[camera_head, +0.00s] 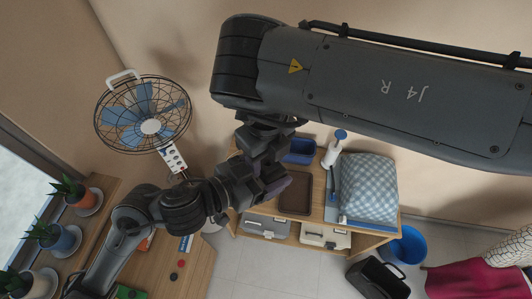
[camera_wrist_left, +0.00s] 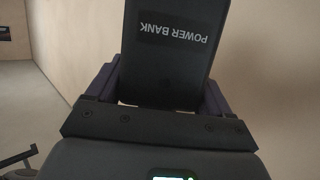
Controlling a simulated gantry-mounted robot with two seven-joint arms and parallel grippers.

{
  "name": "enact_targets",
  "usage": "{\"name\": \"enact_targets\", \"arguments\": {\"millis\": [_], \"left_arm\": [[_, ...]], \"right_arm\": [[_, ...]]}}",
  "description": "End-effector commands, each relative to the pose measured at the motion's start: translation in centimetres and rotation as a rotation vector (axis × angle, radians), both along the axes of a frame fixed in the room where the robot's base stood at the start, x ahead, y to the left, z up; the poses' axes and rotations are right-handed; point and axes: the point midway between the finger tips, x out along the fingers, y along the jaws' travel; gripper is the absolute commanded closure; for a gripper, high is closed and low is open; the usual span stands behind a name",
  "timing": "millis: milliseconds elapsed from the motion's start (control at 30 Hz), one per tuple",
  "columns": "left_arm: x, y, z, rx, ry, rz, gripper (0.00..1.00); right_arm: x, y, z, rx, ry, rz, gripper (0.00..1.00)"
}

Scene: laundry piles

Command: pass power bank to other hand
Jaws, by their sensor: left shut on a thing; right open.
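The power bank (camera_wrist_left: 172,62) is a flat black slab with a white "POWER BANK" label, seen in the left wrist view. It sits between the purple-sided fingers of my left gripper (camera_wrist_left: 165,92), which is shut on it. In the head view my left gripper (camera_head: 268,188) comes in from the left, in front of the shelf unit. My right gripper (camera_head: 262,152) hangs under the big right arm, close above the left one, and is open. I cannot make out the power bank in the head view, nor whether the right fingers touch it.
A fan (camera_head: 143,112) stands left. Potted plants (camera_head: 62,238) line the left edge.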

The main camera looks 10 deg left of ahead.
Motion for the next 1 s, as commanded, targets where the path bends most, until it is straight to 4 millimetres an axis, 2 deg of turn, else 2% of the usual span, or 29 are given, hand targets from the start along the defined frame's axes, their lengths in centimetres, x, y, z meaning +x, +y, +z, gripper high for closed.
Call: {"name": "enact_targets", "arguments": {"millis": [33,333,433,467,567,867,1000], "left_arm": [[0.0,-0.1,0.4,-0.007,-0.008,-0.001,0.6],[0.0,-0.1,0.6,-0.009,-0.011,-0.001,0.6],[0.0,-0.1,0.6,-0.01,-0.011,-0.001,0.6],[0.0,-0.1,0.6,-0.011,-0.012,-0.001,0.14],[0.0,-0.1,0.6,-0.009,-0.011,-0.001,0.0],[-0.1,0.0,-0.2,0.002,0.004,0.006,0.0],[-0.8,0.4,-2.4,0.039,0.046,0.037,0.0]], "right_arm": [[0.0,0.0,-0.2,-0.003,0.001,0.0,0.53],[-0.1,0.0,-0.2,-0.003,0.003,0.002,0.99],[-0.1,0.0,-0.3,-0.004,0.003,0.003,1.0],[-0.1,0.0,-0.2,-0.002,0.003,0.003,1.0],[-0.1,0.0,-0.2,-0.002,0.003,0.003,1.0],[0.0,0.0,-0.1,-0.001,0.001,0.0,1.0],[0.0,0.0,-0.1,-0.001,0.001,0.0,1.0]]}}
